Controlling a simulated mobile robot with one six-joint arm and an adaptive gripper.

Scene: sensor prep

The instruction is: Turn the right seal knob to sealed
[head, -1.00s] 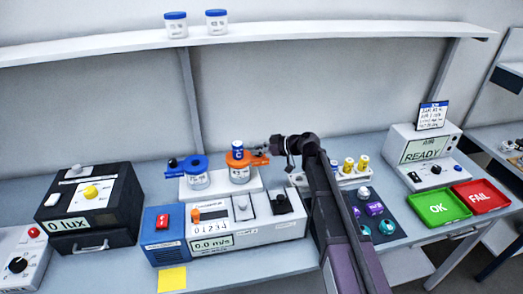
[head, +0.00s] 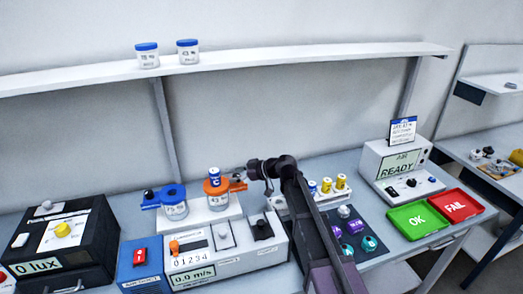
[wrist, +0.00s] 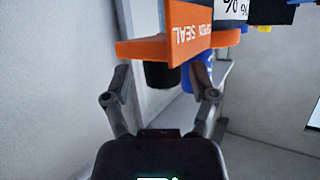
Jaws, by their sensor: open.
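Two jars stand on a white block, one with a blue collar (head: 173,194) and the right one with an orange collar (head: 216,187). In the wrist view the orange plate (wrist: 165,48) carries the words OPEN and SEAL, upside down. A black knob (wrist: 160,76) sticks out below this plate. My gripper (wrist: 160,80) is open, with one finger on each side of the knob. The fingers look apart from it, and the knob's marker is not visible. In the head view my gripper (head: 252,170) is just right of the orange collar.
A white instrument (head: 225,258) with several controls stands in front of the jars. Right of my arm are a vial rack, a dark mat with coloured parts, a green OK tray (head: 418,219), a red FAIL tray (head: 460,204) and a READY box (head: 395,165). The shelf (head: 300,57) runs behind.

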